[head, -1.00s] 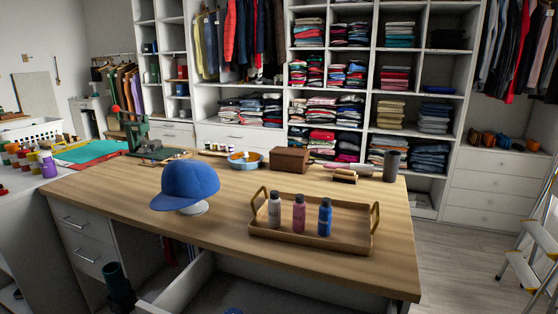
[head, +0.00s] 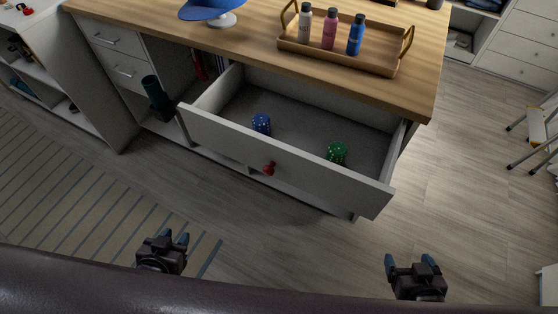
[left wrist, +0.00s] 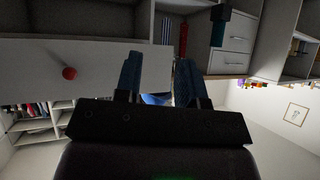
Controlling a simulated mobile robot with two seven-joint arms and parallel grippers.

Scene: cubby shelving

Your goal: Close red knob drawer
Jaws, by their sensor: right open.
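The drawer (head: 226,140) with the red knob (head: 268,168) is pulled well out from under the wooden table top. A blue object (head: 262,124) and a green object (head: 337,153), both with pale dots, lie inside it. In the left wrist view the drawer front (left wrist: 100,58) and its red knob (left wrist: 69,73) show at the left. My left gripper (head: 176,239) is open and empty, short of the drawer front and left of the knob. It also shows in the left wrist view (left wrist: 158,75).
A wooden tray (head: 300,46) with three bottles and a blue cap (head: 212,10) stand on the table (head: 258,45). A dark cylinder (head: 157,98) stands left of the drawer. A stepladder (head: 537,130) is at the right. The floor before the drawer is clear.

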